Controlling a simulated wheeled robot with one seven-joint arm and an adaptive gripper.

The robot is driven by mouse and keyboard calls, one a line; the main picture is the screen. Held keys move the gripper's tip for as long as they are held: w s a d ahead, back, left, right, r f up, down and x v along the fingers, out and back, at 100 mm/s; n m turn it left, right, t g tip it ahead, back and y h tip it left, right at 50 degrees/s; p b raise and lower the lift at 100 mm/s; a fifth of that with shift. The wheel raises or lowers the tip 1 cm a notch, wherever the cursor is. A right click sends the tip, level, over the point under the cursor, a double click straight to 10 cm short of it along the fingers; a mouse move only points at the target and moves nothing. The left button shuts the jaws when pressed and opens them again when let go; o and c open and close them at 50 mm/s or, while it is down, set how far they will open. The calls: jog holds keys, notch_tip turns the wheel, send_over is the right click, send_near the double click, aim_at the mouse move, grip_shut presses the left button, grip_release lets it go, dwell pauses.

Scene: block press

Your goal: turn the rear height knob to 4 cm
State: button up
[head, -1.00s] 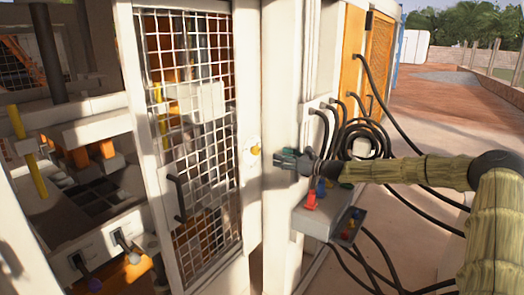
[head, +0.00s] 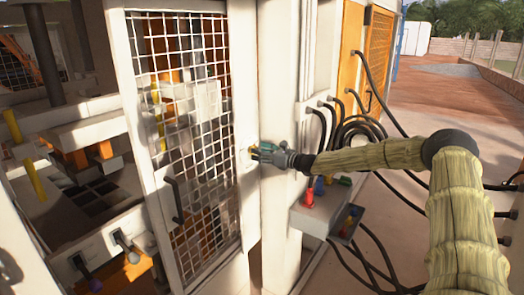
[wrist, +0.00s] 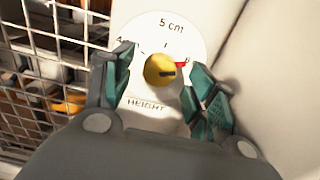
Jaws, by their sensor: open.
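The yellow height knob (wrist: 160,70) sits on a round white dial plate (wrist: 150,28) marked 4, 5 cm and 6 with the word HEIGHT below. Its red pointer is turned to the right, at the 6 mark. My gripper (wrist: 161,62) is open, with one teal finger on each side of the knob; I cannot tell whether either finger touches it. In the head view my gripper (head: 256,153) is at the white post beside the mesh door and mostly hides the knob.
The mesh door (head: 185,120) with a black handle (head: 176,200) stands left of the dial. A grey control box (head: 318,218) with coloured buttons is below my arm. Black cables (head: 360,135) loop behind it. Open paved ground lies at the right.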

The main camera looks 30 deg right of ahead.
jog(key=shift+a+p+x, duration=0.25)
jog(key=shift+p+x, duration=0.05)
jog(key=shift+x, duration=0.9)
jog(key=shift+s+d+f, duration=0.1)
jog(key=shift+s+d, duration=0.05)
jog(key=shift+d, duration=0.25)
jog(key=shift+c, duration=0.8)
jog(key=shift+d, duration=0.15)
jog(key=c, duration=0.7)
jog(key=shift+c, duration=0.9)
